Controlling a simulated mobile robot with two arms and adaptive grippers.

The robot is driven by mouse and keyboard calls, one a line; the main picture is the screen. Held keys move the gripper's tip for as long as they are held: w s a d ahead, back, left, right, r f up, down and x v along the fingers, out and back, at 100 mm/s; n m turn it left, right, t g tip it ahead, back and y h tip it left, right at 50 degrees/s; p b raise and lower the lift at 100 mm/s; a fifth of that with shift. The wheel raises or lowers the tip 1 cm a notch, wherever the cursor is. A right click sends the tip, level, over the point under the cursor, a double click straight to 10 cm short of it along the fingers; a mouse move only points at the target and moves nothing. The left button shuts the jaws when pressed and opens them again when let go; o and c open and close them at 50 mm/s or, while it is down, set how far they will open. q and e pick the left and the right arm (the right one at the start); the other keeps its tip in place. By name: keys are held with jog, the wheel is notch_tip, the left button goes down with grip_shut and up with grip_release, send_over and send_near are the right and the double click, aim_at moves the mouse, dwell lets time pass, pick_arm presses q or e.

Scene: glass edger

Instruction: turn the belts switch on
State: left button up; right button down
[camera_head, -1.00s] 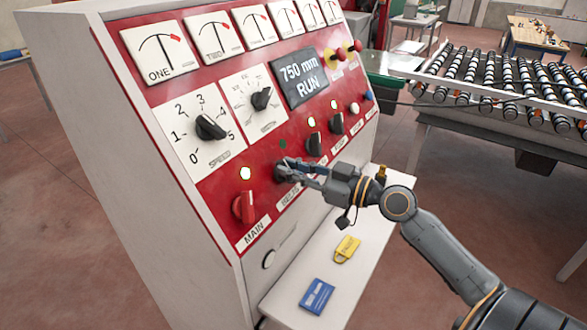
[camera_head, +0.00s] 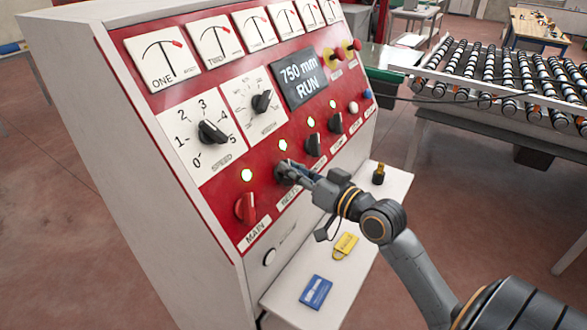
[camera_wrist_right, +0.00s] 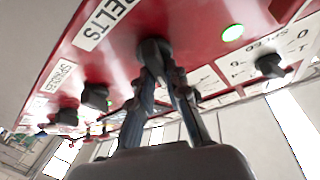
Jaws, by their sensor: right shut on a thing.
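The belts switch (camera_wrist_right: 152,45) is a dark knob on the red panel, beside the BELTS label (camera_wrist_right: 105,20) in the right wrist view. In the head view my right gripper (camera_head: 288,172) is at this switch and covers most of it. Its fingers (camera_wrist_right: 160,72) are shut on the knob. The lamp (camera_head: 283,145) above the belts switch is lit. The main switch (camera_head: 246,207), a red knob, is to its left with a lit lamp (camera_head: 247,175) above it. My left gripper is not in view.
More black switches (camera_head: 313,143) with lit lamps sit to the right of the belts switch. Below the panel is a white shelf (camera_head: 285,306) with a blue card (camera_head: 316,292), a yellow padlock (camera_head: 345,246) and a small dark bottle-like thing (camera_head: 378,174). A roller conveyor (camera_head: 500,85) stands at the right.

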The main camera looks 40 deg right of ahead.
jog(key=shift+m+h, duration=0.5)
jog(key=shift+m, duration=0.2)
jog(key=c, duration=1.3)
grip_release()
jog(key=shift+s, duration=0.1)
jog(key=s, duration=0.4)
jog(key=s+d, duration=0.1)
jog(key=s, duration=0.6)
jog(key=shift+s+d+r, duration=0.35)
